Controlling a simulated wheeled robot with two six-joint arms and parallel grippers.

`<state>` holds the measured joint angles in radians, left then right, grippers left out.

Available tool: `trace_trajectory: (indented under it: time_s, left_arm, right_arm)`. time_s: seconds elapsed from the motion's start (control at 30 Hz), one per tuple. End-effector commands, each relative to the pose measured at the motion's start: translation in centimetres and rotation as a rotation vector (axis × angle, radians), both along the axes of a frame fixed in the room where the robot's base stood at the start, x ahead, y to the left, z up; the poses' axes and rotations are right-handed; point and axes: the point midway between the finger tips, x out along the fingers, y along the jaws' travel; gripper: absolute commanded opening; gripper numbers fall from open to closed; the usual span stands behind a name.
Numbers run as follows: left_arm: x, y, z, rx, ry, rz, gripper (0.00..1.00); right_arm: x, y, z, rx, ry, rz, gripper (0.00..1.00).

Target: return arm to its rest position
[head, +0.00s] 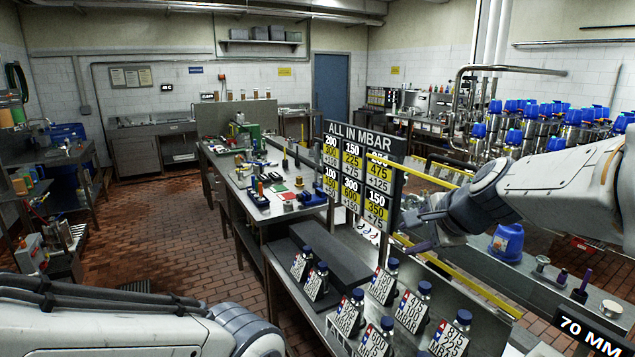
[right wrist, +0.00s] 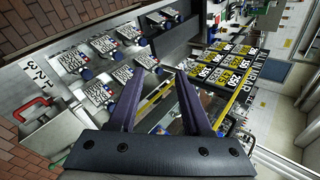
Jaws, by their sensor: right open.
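My right arm comes in from the right in the head view. Its dark right gripper (head: 418,232) hangs in the air in front of the pressure sign board (head: 362,172), above the long bench. In the right wrist view, the purple fingers of this gripper (right wrist: 160,80) are spread apart with nothing between them. Behind them lie a yellow bar and part of the bench. The white links of my left arm cross the lower left of the head view. The left gripper is out of the picture.
Blue-capped units with number plates (head: 410,311) stand in rows on the near bench, below the right gripper. A yellow rail (head: 470,290) runs along the bench. A blue valve cap (head: 507,240) stands right of the gripper. The brick floor (head: 160,240) at left is clear.

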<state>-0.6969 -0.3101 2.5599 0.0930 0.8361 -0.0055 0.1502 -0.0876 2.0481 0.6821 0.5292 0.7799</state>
Motion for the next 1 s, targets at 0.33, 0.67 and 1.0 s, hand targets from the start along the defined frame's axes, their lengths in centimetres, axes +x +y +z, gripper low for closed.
trace_trajectory:
  time_s: [0.33, 0.67, 1.0]
  left_arm:
    - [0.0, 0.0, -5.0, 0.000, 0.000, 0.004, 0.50]
    - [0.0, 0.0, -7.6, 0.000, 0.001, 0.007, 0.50]
    - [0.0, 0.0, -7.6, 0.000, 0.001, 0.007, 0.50]
  right_arm:
    - [-16.8, 14.2, -14.7, -0.493, 0.141, 1.046, 0.49]
    - [-29.5, 13.6, -22.6, -0.847, 0.145, 1.852, 0.49]
    - [-30.2, 13.1, -22.9, -0.875, 0.143, 1.916, 0.49]
